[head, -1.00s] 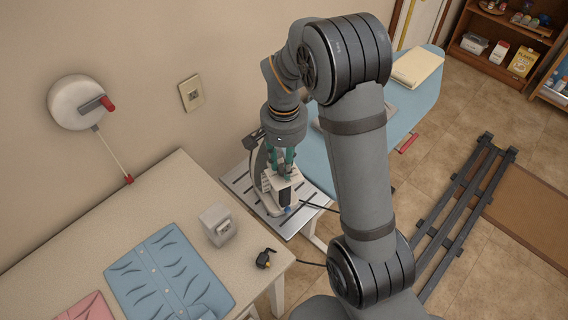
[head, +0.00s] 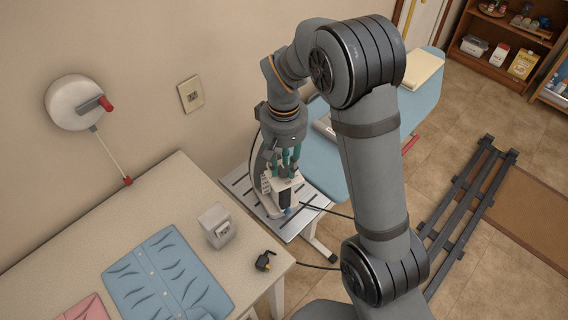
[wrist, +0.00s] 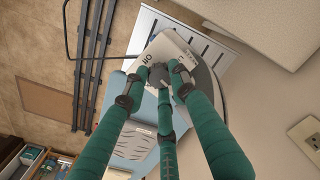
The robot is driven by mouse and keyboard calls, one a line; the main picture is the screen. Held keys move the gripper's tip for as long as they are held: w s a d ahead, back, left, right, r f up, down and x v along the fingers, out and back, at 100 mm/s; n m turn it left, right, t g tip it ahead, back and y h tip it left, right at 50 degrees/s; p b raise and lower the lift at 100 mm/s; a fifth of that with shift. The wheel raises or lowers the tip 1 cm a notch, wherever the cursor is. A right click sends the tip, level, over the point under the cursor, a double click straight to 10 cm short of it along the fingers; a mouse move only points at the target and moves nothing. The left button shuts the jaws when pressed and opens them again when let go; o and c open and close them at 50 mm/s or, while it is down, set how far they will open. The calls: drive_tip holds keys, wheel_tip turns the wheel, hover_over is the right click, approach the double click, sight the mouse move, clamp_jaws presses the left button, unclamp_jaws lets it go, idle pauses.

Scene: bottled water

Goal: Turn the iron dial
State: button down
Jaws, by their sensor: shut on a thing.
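The white and grey iron (head: 291,208) stands on a slotted metal rest (head: 238,183) at the end of the blue ironing board (head: 421,104). In the wrist view, the top of the iron (wrist: 170,45) faces me, with small dark markings and a round dark grey dial (wrist: 158,74). My gripper (head: 284,172) comes down on it from above. In the wrist view, the green fingers of my gripper (wrist: 159,80) are closed around the dial, their tips against its rim. The dial is hidden by the fingers in the head view.
A table (head: 100,219) at the left holds a folded blue shirt (head: 168,277), a small white box (head: 216,226) and a black plug (head: 264,261). A dark cord runs by the iron. A wall socket (head: 190,94) is behind. A dark rail (head: 455,225) lies on the floor at right.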

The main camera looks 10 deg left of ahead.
sight(284, 169)
idle(0.3)
drive_tip(key=c, duration=1.5)
unclamp_jaws()
drive_tip(key=shift+o, duration=0.5)
wheel_tip(284, 169, up, 12)
